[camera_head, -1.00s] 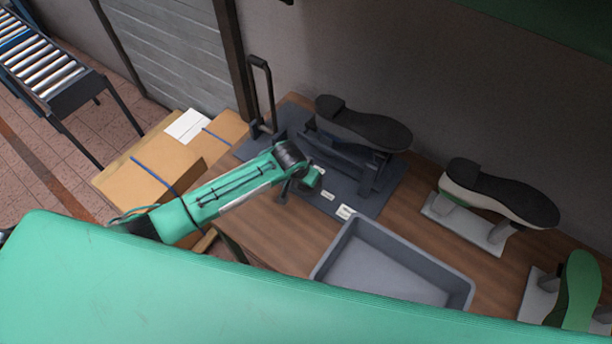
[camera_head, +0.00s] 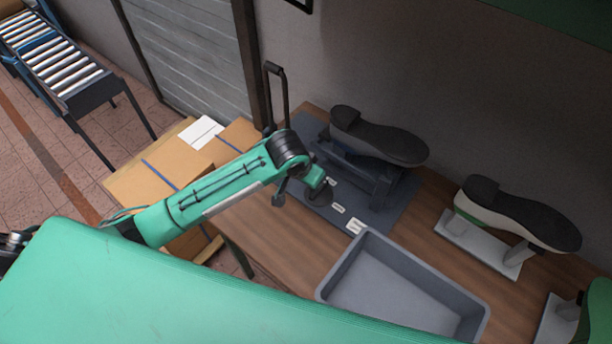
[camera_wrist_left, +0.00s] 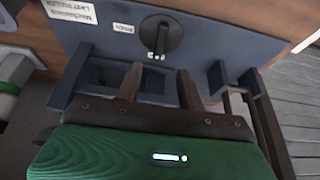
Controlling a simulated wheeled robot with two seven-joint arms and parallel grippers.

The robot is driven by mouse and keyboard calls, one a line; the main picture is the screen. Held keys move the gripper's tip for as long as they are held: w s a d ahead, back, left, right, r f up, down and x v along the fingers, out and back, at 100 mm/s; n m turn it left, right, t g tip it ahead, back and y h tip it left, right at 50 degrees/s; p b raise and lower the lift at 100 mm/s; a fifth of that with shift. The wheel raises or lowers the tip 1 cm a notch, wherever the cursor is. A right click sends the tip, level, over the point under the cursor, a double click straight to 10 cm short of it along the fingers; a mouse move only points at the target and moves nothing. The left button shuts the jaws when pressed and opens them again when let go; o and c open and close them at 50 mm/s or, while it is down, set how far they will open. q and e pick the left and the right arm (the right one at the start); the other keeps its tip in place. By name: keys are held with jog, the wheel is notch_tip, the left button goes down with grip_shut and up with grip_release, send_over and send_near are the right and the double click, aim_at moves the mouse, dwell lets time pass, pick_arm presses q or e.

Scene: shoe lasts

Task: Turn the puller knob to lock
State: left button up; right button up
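The puller knob (camera_wrist_left: 160,37) is a round black dial with a raised grip on the grey-blue machine panel, at the top middle of the left wrist view. The grip points down in that view. My left gripper (camera_wrist_left: 160,70) has its two dark fingers spread apart with nothing between them. The fingertips point toward the knob, which shows beyond the gap and apart from them. In the head view my left arm (camera_head: 215,190) reaches over the bench to the near side of the machine (camera_head: 400,190); its fingers are not clear there. My right gripper is not in view.
A black shoe sole (camera_head: 385,138) sits atop the machine. A grey tray (camera_head: 335,287) stands in front on the wooden bench (camera_head: 270,235). A shoe on a stand (camera_head: 480,244) is to the right. Cardboard boxes (camera_head: 150,175) are at the left. White labels (camera_wrist_left: 72,12) lie beside the knob.

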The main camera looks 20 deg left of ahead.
pick_arm(q)
jog(key=v, duration=0.3)
dwell(0.6)
